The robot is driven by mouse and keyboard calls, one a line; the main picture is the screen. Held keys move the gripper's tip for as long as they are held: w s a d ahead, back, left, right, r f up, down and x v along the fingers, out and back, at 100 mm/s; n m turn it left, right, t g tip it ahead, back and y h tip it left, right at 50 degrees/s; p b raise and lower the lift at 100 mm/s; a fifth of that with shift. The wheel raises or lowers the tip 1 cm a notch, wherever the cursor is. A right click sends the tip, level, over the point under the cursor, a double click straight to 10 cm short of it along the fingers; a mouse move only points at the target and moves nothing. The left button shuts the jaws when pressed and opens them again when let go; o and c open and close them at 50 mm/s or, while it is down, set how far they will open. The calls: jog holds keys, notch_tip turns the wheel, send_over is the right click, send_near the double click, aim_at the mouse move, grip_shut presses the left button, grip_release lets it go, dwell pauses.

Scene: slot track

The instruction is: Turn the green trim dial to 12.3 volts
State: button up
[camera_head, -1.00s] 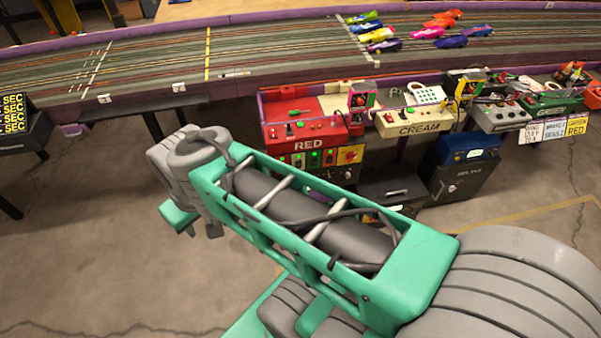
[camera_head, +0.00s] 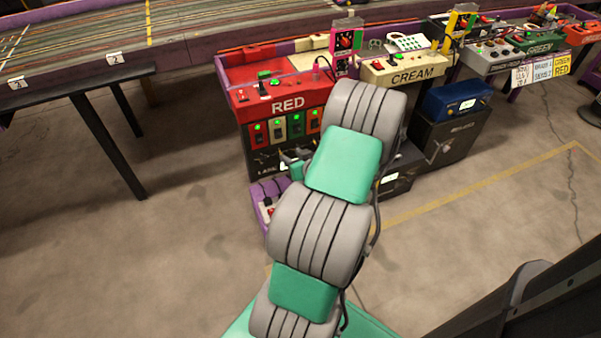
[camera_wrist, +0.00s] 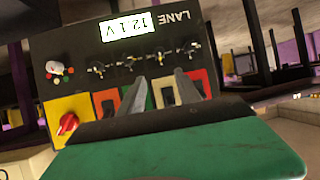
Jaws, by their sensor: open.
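In the wrist view, which looks upside down, a dark lane panel (camera_wrist: 75,50) carries a lit display (camera_wrist: 127,26) that reads 12.1 V. A row of small dark dials sits beside the display, above the coloured plates in this picture. The dial (camera_wrist: 128,64) in line with the green plate (camera_wrist: 134,96) seems to be the green trim dial; its own colour is too small to tell. My gripper (camera_wrist: 162,76) is open and empty, with its two fingers pointing at the panel near the dial row. I cannot tell whether a finger touches anything.
A red rotary knob (camera_wrist: 68,123) on a yellow plate is left of my gripper in the wrist view. In the head view, the red station (camera_head: 284,105) stands above the panel, and a purple box (camera_head: 266,197) sits below.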

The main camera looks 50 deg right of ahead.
aim_at(299, 136)
jog(key=s+d+f+m+h, duration=0.1)
jog(key=s+d+f+h, duration=0.1)
jog(key=s+d+f, duration=0.15)
jog(key=b+x, duration=0.1)
jog(key=x, duration=0.6)
jog(key=shift+d+r, duration=0.2)
jog(key=shift+r, duration=0.1)
jog(key=shift+w, duration=0.15)
grip_shut()
